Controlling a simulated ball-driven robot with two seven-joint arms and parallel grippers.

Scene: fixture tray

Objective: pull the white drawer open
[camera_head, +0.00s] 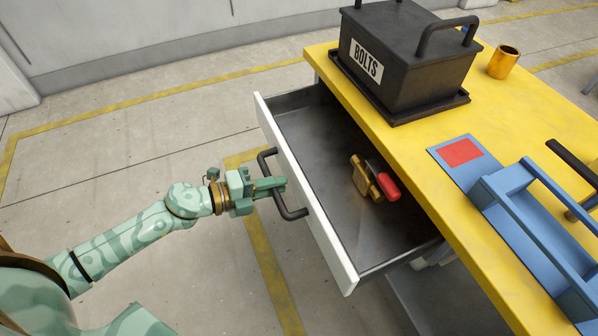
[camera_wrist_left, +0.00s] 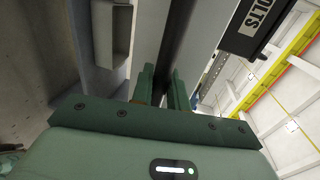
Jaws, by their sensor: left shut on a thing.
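The white drawer (camera_head: 308,212) is pulled out from under the yellow bench, and its grey inside shows. A dark bar handle (camera_head: 290,212) is on its front. My left gripper (camera_head: 278,186) is shut on this handle, near its middle. In the left wrist view the green fingers (camera_wrist_left: 163,88) point up at a dark bar, with a pale panel beside it. Inside the drawer lies a tool with a brass-coloured body and a red handle (camera_head: 388,186). My right gripper is not in view.
The yellow bench (camera_head: 405,165) carries a black box marked BOLTS (camera_head: 405,55), a brass cup (camera_head: 503,62) and a blue fixture tray (camera_head: 470,185). A red patch (camera_head: 460,152) is on the tray. The concrete floor left of the drawer is clear.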

